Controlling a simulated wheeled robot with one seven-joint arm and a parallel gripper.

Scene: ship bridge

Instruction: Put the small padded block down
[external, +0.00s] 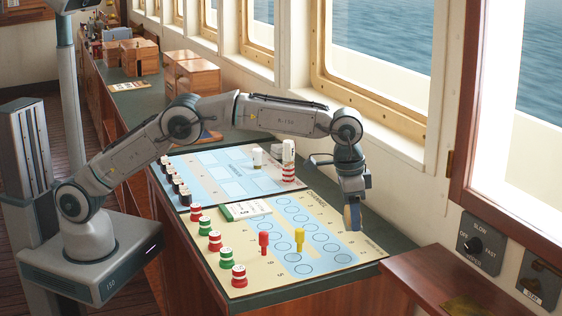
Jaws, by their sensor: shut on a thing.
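My gripper (353,206) points down above the right side of the near board, close to the window wall. It is shut on a small tan piece (349,218), which I take to be the small padded block. Only its tan side shows, and the jaws hide the rest. I cannot tell whether its underside touches the board (345,252) or hangs just above it.
Red and green pieces (214,241) line the board's left edge. A red peg (264,243) and a yellow peg (299,238) stand mid-board. A striped stack (288,160) stands on the far board. Blue circles at the near right are bare.

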